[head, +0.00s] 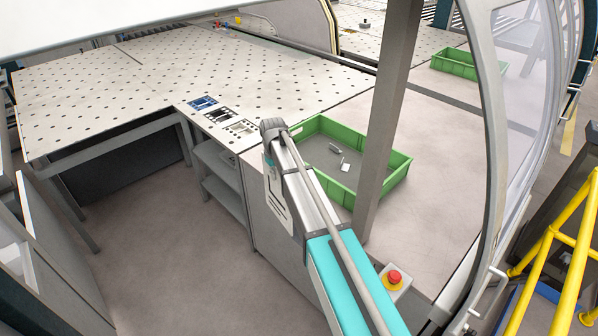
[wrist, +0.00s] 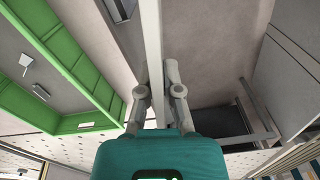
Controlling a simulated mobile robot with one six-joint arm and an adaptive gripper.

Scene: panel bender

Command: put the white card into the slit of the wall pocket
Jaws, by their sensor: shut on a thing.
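The white card (wrist: 152,30) is in my gripper (wrist: 156,74). In the wrist view it is seen nearly edge-on, as a thin pale strip between the two fingers, reaching past them to the top edge. In the head view the card (head: 277,205) hangs upright below the end of my arm, with dark lines on its face, and part of it is behind the arm. My fingers are mostly hidden there. I cannot make out the wall pocket or its slit in either view.
A grey post (head: 388,120) and a red stop button (head: 394,277) are at the right. Floor at lower left is clear.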

